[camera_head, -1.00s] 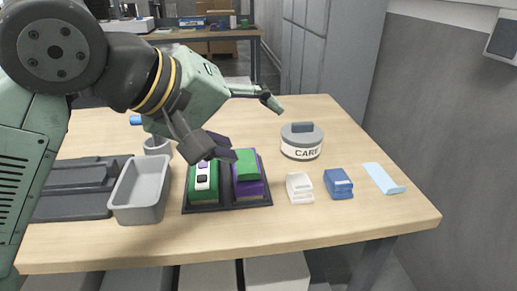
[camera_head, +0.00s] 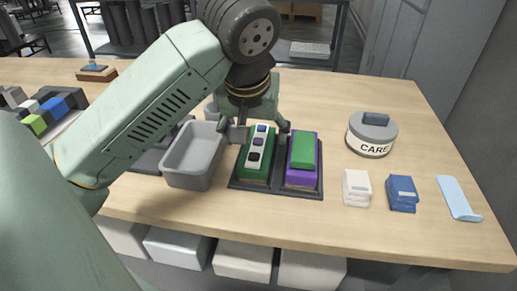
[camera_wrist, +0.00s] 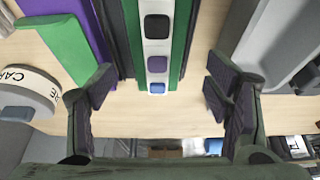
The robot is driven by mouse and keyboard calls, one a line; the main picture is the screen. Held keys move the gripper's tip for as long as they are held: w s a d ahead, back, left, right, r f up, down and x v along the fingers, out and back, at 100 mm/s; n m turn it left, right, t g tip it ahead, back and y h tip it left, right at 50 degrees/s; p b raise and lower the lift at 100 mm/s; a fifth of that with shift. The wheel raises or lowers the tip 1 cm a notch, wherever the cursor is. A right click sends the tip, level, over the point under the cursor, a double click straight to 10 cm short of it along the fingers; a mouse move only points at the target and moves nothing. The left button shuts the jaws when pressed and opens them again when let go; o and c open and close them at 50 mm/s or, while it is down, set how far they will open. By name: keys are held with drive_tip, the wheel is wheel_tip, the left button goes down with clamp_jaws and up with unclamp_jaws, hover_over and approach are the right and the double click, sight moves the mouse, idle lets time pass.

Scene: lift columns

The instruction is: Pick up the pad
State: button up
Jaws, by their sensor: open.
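A black tray (camera_head: 275,190) on the table holds two blocks side by side. The left one is a green block (camera_head: 246,163) with a white strip (camera_head: 255,149) bearing dark and blue buttons. The right one is a purple block (camera_head: 301,178) with a plain green pad (camera_head: 303,150) on top. My gripper (camera_head: 262,130) is open and empty at the far end of the left block. In the wrist view, the white strip (camera_wrist: 157,47) runs between my spread fingers. The green pad (camera_wrist: 62,45) lies to the left there, outside the fingers. Whether a finger touches anything is unclear.
A grey bin (camera_head: 193,158) stands just left of the tray. A round CARE container (camera_head: 371,135), a white packet (camera_head: 356,188), a blue packet (camera_head: 402,193) and a light blue strip (camera_head: 458,198) lie to the right. The front right tabletop is mostly clear.

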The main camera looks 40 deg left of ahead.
sight(258, 140)
drive_tip(key=shift+p+x, duration=0.35)
drive_tip(key=shift+x, duration=1.55)
drive_tip(key=shift+w+d, duration=0.1)
drive_tip(key=shift+d, duration=0.05)
drive_tip(key=shift+c, duration=0.4)
drive_tip(key=c, duration=1.5)
